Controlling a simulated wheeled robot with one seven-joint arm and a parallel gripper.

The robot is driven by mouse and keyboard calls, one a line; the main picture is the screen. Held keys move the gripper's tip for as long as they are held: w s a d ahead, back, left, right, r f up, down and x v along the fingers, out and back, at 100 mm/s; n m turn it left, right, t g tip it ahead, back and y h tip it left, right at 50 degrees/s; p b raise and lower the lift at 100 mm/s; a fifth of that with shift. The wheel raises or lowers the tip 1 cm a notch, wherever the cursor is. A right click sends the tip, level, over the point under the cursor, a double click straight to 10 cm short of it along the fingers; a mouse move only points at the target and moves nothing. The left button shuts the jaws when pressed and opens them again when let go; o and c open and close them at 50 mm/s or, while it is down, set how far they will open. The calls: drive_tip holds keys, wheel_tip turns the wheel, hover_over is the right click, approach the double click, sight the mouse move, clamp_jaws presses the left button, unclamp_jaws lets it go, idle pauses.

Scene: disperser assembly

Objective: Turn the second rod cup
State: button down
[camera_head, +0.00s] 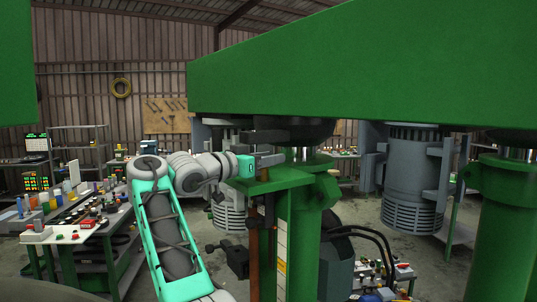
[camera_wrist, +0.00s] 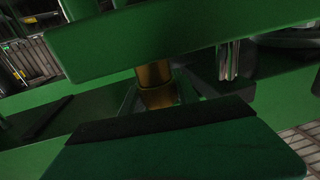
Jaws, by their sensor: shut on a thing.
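My gripper (camera_head: 272,148) reaches from the left to the green machine column, just under the large green beam. Its dark fingers are shut at the top of the column's green bracket, and what lies between them is mostly hidden in the head view. In the wrist view a brass-coloured cylinder (camera_wrist: 154,84), which looks like the rod cup, stands in the middle, partly covered by green parts above and below. I cannot make out the finger contact on it. A shiny metal rod (camera_wrist: 229,61) stands to its right.
The green beam (camera_head: 370,68) hangs low over my gripper. The green column (camera_head: 303,240) stands close beside it, with a brown vertical rod (camera_head: 254,268) on its left. A second green column (camera_head: 508,215) is at right. A workbench (camera_head: 65,222) with several small items stands at left.

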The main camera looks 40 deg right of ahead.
drive_tip(key=shift+g, duration=0.4)
drive_tip(key=c, duration=0.9)
unclamp_jaws()
drive_tip(key=shift+t, duration=0.5)
